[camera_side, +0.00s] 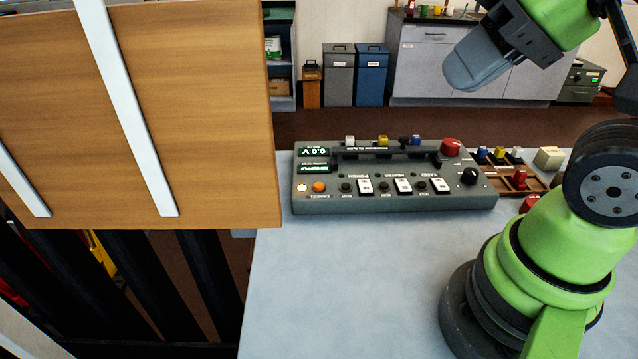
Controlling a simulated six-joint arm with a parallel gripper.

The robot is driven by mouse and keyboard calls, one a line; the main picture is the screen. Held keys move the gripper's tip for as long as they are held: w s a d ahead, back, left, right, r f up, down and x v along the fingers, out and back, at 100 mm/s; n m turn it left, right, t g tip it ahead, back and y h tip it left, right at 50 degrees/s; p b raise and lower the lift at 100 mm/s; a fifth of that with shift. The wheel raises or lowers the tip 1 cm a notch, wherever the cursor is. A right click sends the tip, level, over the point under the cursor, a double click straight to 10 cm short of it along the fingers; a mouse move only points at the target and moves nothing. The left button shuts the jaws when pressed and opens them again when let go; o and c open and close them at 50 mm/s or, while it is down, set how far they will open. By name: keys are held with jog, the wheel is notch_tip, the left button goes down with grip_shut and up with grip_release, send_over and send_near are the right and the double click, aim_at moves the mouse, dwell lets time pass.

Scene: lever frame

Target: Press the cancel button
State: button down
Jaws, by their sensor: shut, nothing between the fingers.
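A grey control panel (395,205) lies on the pale table. Its lettering appears upside down. At its left end are a white round button (302,187) and an orange round button (319,187). A small label that seems to read CANCEL sits just below them; I cannot tell for certain which of the two it names. My gripper (468,72) is shut and empty. It hangs in the air at the upper right, up and to the right of these buttons and touching nothing.
The panel also has white rocker switches (403,186), a black knob (469,176), a red mushroom button (451,147) and small displays (314,152). A brown tray (522,183) with coloured parts lies right. A wooden board (215,120) fills the left foreground. The front table is clear.

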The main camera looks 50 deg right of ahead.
jog(key=w+d+f+n+h, duration=0.1)
jog(key=w+n, duration=0.2)
jog(key=w, duration=0.4)
jog(key=n+t+h, duration=0.1)
jog(key=n+t, duration=0.1)
jog(key=n, duration=0.7)
send_over(318, 187)
notch_tip(318, 187, down, 15)
jog(key=shift+f, duration=4.3)
jog(key=shift+f, duration=0.4)
